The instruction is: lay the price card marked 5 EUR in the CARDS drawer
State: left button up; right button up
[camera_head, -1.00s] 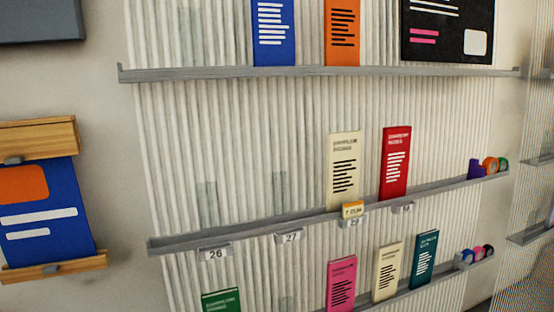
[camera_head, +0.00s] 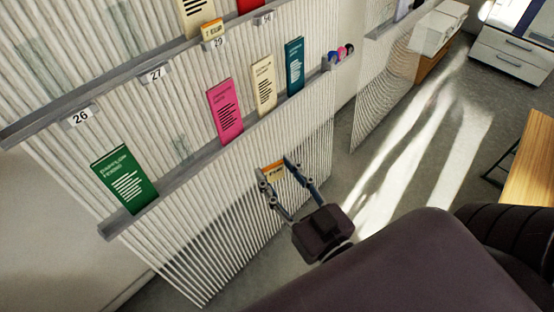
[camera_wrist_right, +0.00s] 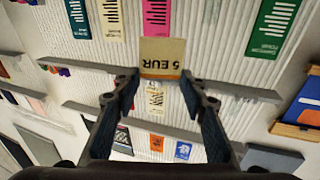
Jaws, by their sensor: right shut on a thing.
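My right gripper (camera_head: 276,168) is in front of the lower part of the white ribbed wall, below the bottom shelf. It is shut on a small tan card (camera_head: 272,171) with an orange top edge. In the right wrist view this price card (camera_wrist_right: 162,57) reads 5 EUR, inverted, and sits between the fingertips of my right gripper (camera_wrist_right: 162,80). A white drawer unit (camera_head: 510,58) stands far off at the top right; no CARDS label is readable on it. My left gripper is not in view.
Shelf rails on the wall hold green (camera_head: 126,180), pink (camera_head: 225,112), cream (camera_head: 263,86) and teal (camera_head: 295,66) leaflets. Another price card (camera_head: 212,29) sits above tag 29. A wooden tabletop (camera_head: 530,165) is at the right. Sunlit floor (camera_head: 415,145) lies clear between.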

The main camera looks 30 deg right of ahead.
jog(key=w+a+r+n+g+y, duration=0.2)
jog(key=w+a+n+g+y, duration=0.1)
jog(key=a+n+g+y, duration=0.2)
jog(key=w+a+r+n+g+y, duration=0.2)
jog(key=w+a+n+g+y, duration=0.2)
jog(key=a+y, duration=0.5)
jog(key=shift+w+a+r+n+g+y, duration=0.35)
jog(key=shift+a+n, duration=0.55)
jog(key=shift+n, duration=0.5)
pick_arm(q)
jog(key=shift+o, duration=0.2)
